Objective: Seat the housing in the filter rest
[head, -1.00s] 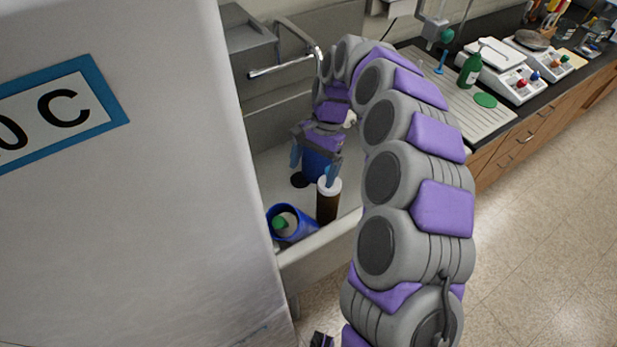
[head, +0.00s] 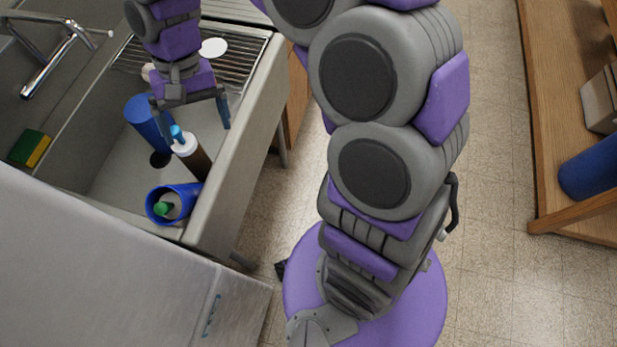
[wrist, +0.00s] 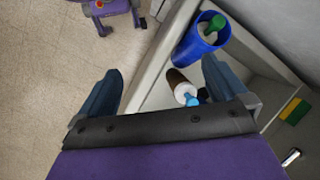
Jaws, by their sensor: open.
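No label marks the housing or the filter rest, so I cannot tell which pieces they are. A blue cup (head: 172,204) holding a white piece with a green cap lies tilted at the near sink corner, also in the wrist view (wrist: 203,40). A blue cylinder (head: 143,112) stands behind my gripper. My gripper (head: 192,113) is open and empty above the brown cylinder; its fingers also show in the wrist view (wrist: 162,65).
The sink wall (head: 236,130) rises close to the right of these pieces. A faucet (head: 52,58) and a sponge (head: 30,147) are at left. A dark round opening (head: 159,159) is in the sink floor. A grey-white panel (head: 110,265) fills the near left.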

